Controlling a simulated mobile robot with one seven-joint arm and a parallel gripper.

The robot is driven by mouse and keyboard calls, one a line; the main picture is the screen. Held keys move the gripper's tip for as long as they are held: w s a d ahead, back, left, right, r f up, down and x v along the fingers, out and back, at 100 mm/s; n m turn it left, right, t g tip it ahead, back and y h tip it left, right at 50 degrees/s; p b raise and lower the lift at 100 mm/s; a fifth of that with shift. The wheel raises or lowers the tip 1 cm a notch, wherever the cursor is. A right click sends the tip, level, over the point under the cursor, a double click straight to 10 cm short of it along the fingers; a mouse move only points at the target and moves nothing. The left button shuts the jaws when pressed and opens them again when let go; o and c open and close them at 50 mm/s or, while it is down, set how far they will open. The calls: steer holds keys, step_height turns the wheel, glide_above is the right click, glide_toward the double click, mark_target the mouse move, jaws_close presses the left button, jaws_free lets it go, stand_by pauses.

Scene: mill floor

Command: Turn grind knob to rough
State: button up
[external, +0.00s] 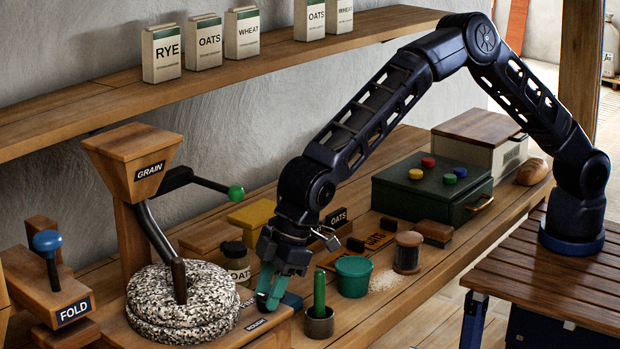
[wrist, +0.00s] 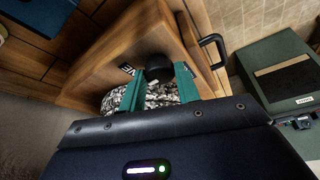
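The grain mill has a wooden base (wrist: 115,60) with the round grindstone (external: 200,300) on it. A dark round knob (wrist: 158,68) sits on the base beside the stone, seen in the wrist view. My gripper (external: 268,291) points down at the front right corner of the base, and its green fingers hide the knob in the external view. In the wrist view, my gripper (wrist: 158,80) has its fingers apart, one on each side of the knob. Whether they touch it is unclear. A small label (wrist: 127,69) beside the knob is partly readable; another label (external: 257,324) lies on the base edge.
A dark cup with a green handle (external: 319,292), a green bucket (external: 353,276) and a spool (external: 407,252) stand right of my gripper. An oats jar (external: 236,262) stands behind it. The green-knobbed crank (external: 236,193) reaches out above. The FOLD press (external: 60,290) is at left.

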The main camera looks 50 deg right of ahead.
mark_target(265, 296)
steer(key=shift+w, duration=0.1)
steer(key=n, duration=0.1)
steer(key=n+g, duration=0.1)
steer(key=n, duration=0.2)
steer(key=shift+w+n+g+y, duration=0.25)
steer(key=shift+n+g+y, duration=0.05)
steer(key=shift+n+g, duration=0.1)
steer(key=n+g, duration=0.1)
steer(key=n, duration=0.1)
steer(key=n+g, duration=0.1)
steer(key=n, duration=0.2)
steer(key=shift+n, duration=0.3)
stand_by(0.5)
steer(key=o, duration=0.9)
steer(key=shift+o, duration=0.2)
steer(key=v, duration=0.2)
steer(key=shift+w+r, duration=0.15)
steer(key=shift+r, duration=0.25)
steer(key=w+d, duration=0.6)
steer(key=d, duration=0.4)
steer(key=shift+w+d, duration=0.15)
